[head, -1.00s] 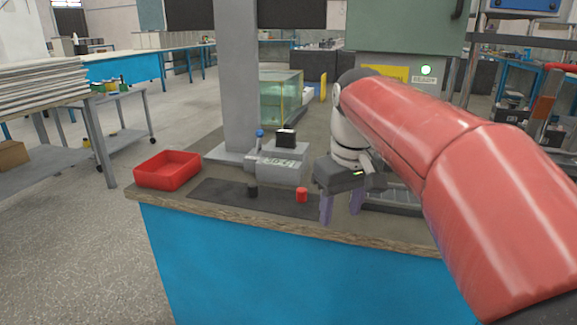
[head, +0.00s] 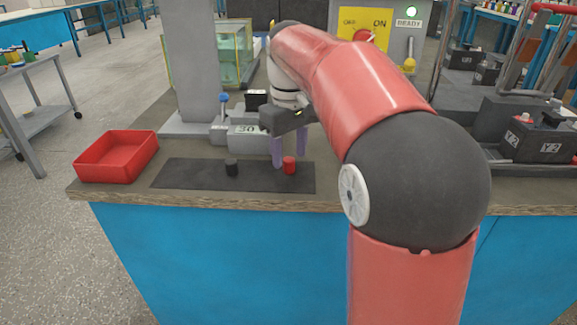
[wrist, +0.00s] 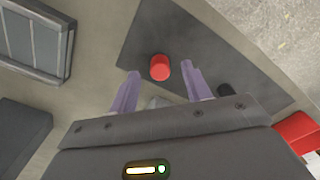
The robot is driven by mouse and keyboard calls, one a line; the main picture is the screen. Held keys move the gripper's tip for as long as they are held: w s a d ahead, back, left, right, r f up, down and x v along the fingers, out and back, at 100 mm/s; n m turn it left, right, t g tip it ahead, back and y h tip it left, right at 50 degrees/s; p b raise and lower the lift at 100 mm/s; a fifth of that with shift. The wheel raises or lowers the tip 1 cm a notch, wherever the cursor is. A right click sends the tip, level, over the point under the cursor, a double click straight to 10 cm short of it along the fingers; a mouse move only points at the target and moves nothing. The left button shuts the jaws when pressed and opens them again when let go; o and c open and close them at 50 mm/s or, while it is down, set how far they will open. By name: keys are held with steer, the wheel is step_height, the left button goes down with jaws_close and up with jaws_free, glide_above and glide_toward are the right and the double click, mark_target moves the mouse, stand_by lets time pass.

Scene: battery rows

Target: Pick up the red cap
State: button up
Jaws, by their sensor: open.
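The red cap (head: 290,165) stands on a dark mat (head: 190,176) near the front of the bench. My gripper (head: 291,157) is open just above and behind the cap in the head view, its purple fingers pointing down. In the wrist view the red cap (wrist: 160,67) shows between and slightly beyond the fingertips of my open gripper (wrist: 163,74). The fingers appear apart from the cap, one on each side of it in that view. Nothing is held.
A black cap (head: 231,167) stands on the mat to the left of the red one. A red tray (head: 117,157) sits at the bench's left end. A grey device (head: 238,137) and a post (head: 190,70) stand behind the mat. Batteries (head: 540,142) are at right.

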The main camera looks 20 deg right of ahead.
steer(key=shift+f, duration=0.7)
steer(key=c, duration=1)
steer(key=shift+r, duration=0.15)
